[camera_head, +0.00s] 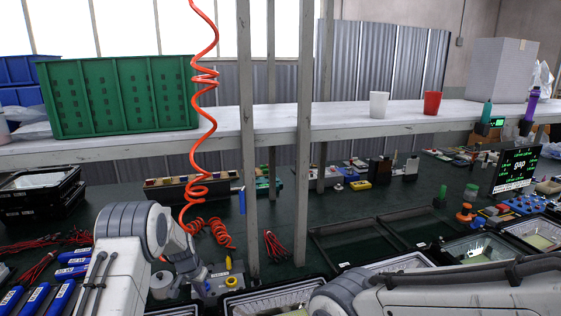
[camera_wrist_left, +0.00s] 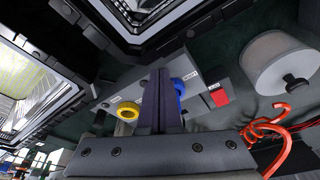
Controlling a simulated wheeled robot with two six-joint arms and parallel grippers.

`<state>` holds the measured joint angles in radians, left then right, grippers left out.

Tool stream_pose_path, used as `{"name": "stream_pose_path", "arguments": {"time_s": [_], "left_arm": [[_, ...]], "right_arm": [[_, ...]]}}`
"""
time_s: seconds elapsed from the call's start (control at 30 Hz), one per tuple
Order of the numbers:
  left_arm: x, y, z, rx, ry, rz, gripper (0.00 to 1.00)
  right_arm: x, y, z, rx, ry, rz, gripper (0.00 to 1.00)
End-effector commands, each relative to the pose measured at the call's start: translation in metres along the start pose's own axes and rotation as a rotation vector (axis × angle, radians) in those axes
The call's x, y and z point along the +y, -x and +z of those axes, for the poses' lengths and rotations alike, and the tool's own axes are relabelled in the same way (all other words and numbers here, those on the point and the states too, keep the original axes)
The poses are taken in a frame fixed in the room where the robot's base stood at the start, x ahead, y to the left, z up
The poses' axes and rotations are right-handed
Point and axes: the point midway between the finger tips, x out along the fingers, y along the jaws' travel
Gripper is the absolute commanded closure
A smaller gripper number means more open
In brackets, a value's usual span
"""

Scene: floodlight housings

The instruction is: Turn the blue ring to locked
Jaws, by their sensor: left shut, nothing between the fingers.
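A grey control box (camera_head: 217,281) lies on the dark bench in front of my left arm. In the left wrist view it carries a blue ring (camera_wrist_left: 179,88), a yellow ring (camera_wrist_left: 127,112) and a red block (camera_wrist_left: 220,98). Small white labels sit beside the rings; I cannot read the ring's setting. My left gripper (camera_wrist_left: 160,78) is shut and empty, its fingers in front of the box and partly hiding the blue ring. I cannot tell whether they touch it. In the head view the arm largely hides the ring. My right arm shows at bottom right, but its gripper is not in view.
A grey-white roll (camera_wrist_left: 283,62) and a coiled red hose (camera_wrist_left: 268,130) lie close beside the box. Black-rimmed trays (camera_head: 262,298) stand to its right. Grey posts (camera_head: 249,150) rise behind it.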

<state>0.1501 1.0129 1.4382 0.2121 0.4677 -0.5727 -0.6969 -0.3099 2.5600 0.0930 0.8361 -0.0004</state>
Motion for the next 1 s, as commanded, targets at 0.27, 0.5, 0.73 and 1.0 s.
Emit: {"name": "stream_pose_path", "arguments": {"time_s": [0.27, 0.5, 0.73, 1.0], "left_arm": [[-0.0005, -0.0003, -0.0012, 0.0, 0.0, 0.0, 1.0], [-0.0017, -0.001, -0.0037, 0.0, 0.0, 0.0, 1.0], [-0.0028, -0.0014, -0.006, 0.001, 0.0, 0.0, 1.0], [-0.0044, -0.0016, -0.0059, 0.003, 0.0, -0.001, 1.0]], "right_arm": [[0.0, -0.0005, 0.0, 0.0, 0.0, 0.0, 0.5], [0.0001, -0.0016, 0.0001, 0.0, 0.0, 0.0, 0.5], [0.0002, -0.0023, 0.0001, 0.0, 0.0, 0.0, 0.5], [0.0003, -0.0039, 0.0002, 0.0, 0.0, 0.0, 0.5]]}}
